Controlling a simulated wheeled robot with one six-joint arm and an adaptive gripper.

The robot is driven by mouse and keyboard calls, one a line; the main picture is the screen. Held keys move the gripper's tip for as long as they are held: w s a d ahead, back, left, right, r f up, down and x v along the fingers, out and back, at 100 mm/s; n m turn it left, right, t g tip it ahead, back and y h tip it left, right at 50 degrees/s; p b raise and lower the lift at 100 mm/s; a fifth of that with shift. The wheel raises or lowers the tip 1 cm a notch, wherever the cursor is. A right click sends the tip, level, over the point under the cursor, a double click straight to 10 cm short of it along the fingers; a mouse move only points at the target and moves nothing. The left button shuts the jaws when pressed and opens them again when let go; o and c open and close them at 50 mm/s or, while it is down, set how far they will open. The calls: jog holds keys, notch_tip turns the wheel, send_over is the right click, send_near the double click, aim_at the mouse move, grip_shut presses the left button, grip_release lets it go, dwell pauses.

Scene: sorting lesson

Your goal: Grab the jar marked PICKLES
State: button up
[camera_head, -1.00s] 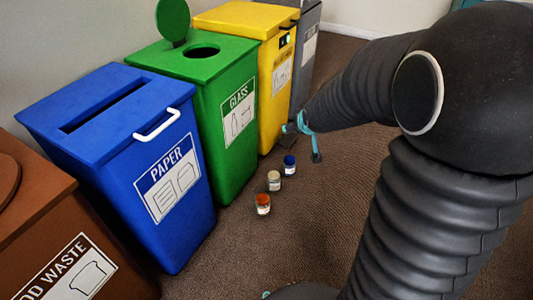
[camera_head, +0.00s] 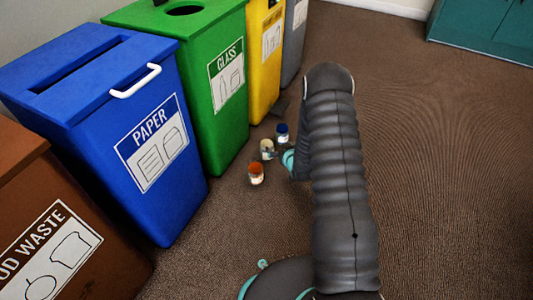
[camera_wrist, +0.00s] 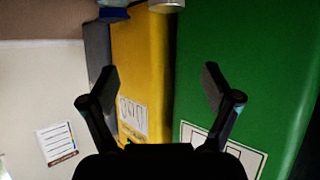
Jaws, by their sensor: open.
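Three small jars stand upright on the carpet in the head view. One has an orange lid (camera_head: 256,168), one a pale lid (camera_head: 267,148), and one a blue lid (camera_head: 282,129). Their labels are too small to read, so I cannot tell which is marked PICKLES. In the wrist view, the blue-lidded jar (camera_wrist: 114,13) and the pale-lidded jar (camera_wrist: 166,5) are cut off at the top edge. My gripper (camera_wrist: 158,82) is open and empty between its fingers, apart from the jars. In the head view my own arm hides most of it, close beside the jars.
A green glass bin (camera_head: 219,120), a yellow bin (camera_head: 262,90), a blue paper bin (camera_head: 185,190) and a brown food-waste bin (camera_head: 115,265) line the left, with a grey bin (camera_head: 293,50) behind. Open carpet lies right; a teal cabinet (camera_head: 480,30) stands at the back.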

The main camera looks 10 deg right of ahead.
aim_at(266, 143)
notch_tip(266, 143, down, 5)
jog(key=x, duration=0.4)
jog(key=b+x, duration=0.1)
jog(key=x, duration=0.3)
jog(key=a+b+x, duration=0.1)
jog(key=x, duration=0.3)
jog(key=shift+w+a+r, duration=0.1)
jog(key=shift+w+a, duration=0.05)
jog(key=shift+w, duration=0.15)
jog(key=c, duration=1.4)
